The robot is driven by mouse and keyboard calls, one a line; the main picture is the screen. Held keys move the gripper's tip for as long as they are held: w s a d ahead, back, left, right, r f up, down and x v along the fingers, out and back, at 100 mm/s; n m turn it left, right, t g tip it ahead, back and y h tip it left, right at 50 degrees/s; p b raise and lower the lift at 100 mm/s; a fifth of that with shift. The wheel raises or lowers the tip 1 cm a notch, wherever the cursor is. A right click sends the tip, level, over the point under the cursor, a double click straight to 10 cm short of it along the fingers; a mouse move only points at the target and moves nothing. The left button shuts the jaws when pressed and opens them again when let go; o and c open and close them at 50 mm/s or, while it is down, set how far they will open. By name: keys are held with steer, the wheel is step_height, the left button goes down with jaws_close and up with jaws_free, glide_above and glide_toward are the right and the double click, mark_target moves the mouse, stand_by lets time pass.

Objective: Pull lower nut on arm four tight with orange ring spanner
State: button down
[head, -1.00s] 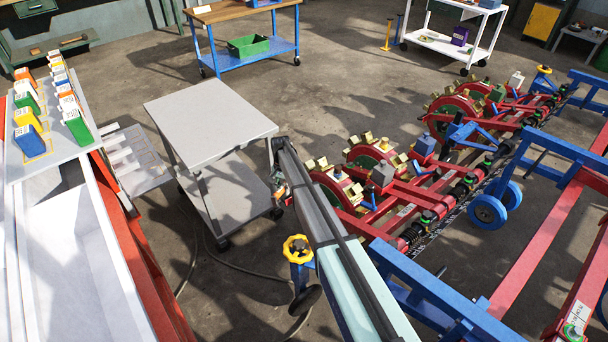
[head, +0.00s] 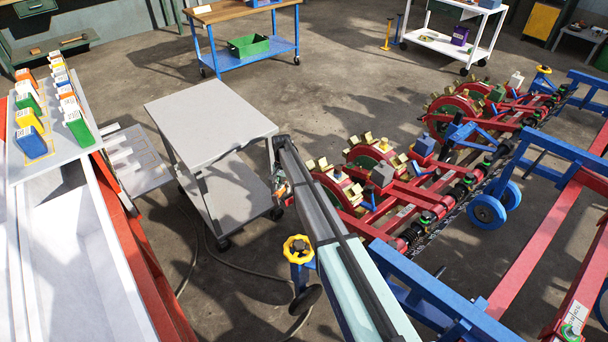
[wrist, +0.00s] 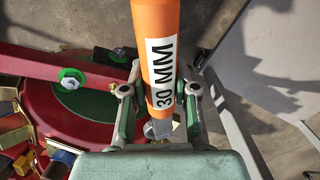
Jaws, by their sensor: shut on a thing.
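My gripper (wrist: 160,115) is shut on the orange spanner (wrist: 155,35), whose handle carries a white label reading "30 MM". The spanner runs up out of the top of the wrist view, so its ring end is out of sight there. A red arm (wrist: 100,70) with a nut (wrist: 72,79) on a green-edged seat lies left of the spanner, apart from it. I cannot tell whether this is arm four or its lower nut. In the head view my arm hides the gripper and spanner almost wholly.
The red planter frame (head: 385,205) with several brass-cupped punch wheels (head: 365,155) stands right of my arm. A grey trolley (head: 205,110) stands left of it. A yellow handwheel (head: 297,248) stands close by my arm. Bare floor lies behind.

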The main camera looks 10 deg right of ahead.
steer(key=shift+w+a+r+p, duration=0.1)
steer(key=shift+w+r+p, duration=0.1)
steer(key=shift+r, duration=0.3)
steer(key=shift+w+a+r+p, duration=0.1)
steer(key=shift+r+p, duration=0.05)
steer(key=shift+r, duration=0.4)
steer(key=r+p, duration=0.1)
steer(key=w+r, duration=0.1)
steer(key=r, duration=0.1)
steer(key=w+a+r+p, duration=0.1)
steer(key=r, duration=0.1)
steer(key=shift+r+p, duration=0.2)
steer(key=shift+p, duration=0.1)
steer(key=shift+s, duration=0.1)
